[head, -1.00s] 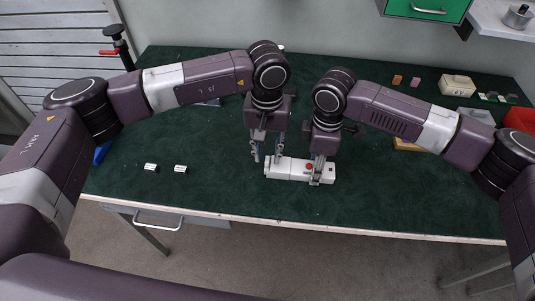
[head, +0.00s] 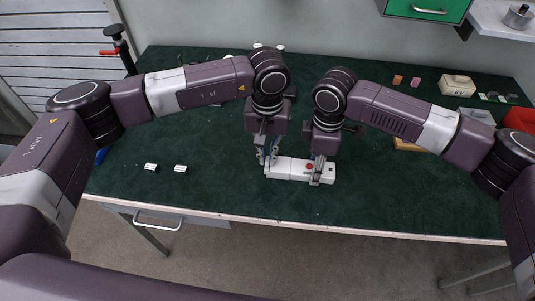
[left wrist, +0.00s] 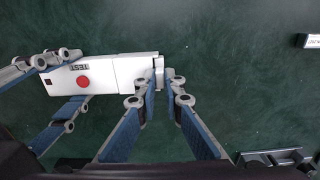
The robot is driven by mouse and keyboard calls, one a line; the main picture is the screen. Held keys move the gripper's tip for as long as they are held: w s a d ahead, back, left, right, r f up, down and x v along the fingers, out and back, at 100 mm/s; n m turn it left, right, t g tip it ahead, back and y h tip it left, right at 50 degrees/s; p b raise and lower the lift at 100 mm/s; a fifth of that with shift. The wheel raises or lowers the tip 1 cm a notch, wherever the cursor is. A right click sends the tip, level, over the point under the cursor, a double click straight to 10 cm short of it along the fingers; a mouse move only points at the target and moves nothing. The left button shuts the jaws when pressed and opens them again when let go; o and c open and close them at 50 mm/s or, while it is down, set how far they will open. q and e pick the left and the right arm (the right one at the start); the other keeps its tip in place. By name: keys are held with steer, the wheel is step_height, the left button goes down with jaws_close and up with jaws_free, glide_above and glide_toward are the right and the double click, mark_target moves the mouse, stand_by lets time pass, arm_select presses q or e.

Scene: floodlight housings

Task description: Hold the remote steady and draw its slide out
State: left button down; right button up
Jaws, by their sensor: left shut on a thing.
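The white remote (head: 299,175) lies on the green table top near its front edge, with a red button and a "TEST" label that shows in the left wrist view (left wrist: 82,82). Its slide (head: 278,171) is the plain white end section, beyond a thin seam (left wrist: 132,70). My left gripper (head: 268,160) is closed about the narrow end of the slide; its fingertips (left wrist: 163,79) stand close together there. My right gripper (head: 318,173) straddles the remote's other end, one finger at each long side, and looks closed on it. The fingers hide part of both ends.
Two small black-and-white cylinders (head: 166,169) lie on the table to the left. A cream box (head: 457,86), an orange block (head: 397,79) and a pink block (head: 416,82) stand at the back right. A red bin (head: 520,119) is at the right edge. The table's front left is mostly clear.

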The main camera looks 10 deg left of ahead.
arm_select(q)
steer(key=a, duration=0.5)
steer(key=shift+d, duration=0.1)
arm_select(e)
steer(key=shift+d, duration=0.1)
arm_select(q)
steer(key=c, duration=2)
jaws_free()
steer(key=shift+c, duration=0.2)
steer(key=shift+r, duration=0.15)
step_height(320, 180, up, 12)
